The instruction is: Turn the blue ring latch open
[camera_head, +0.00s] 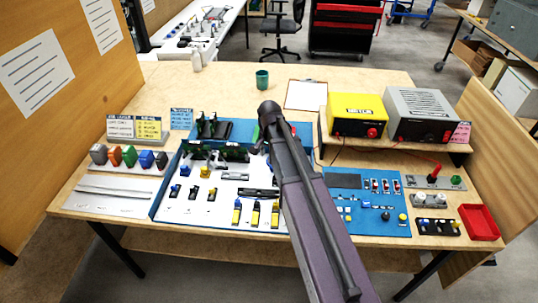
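I cannot make out a blue ring latch for certain at this size. A small blue part (175,190) sits at the left of the white board (190,214), in a row with a dark part (193,192) and a yellow-topped part (212,194). My dark arm runs from the bottom edge up across the middle and hides the area between board and panel. My gripper cannot be made out; the arm seems to hide it.
Yellow (357,107) and grey (424,101) power units stand on a raised shelf at the back right. A red tray (479,222) lies at the right. A green cup (262,80) and clipboard (306,95) stand farther back. Wooden side panels bound the table.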

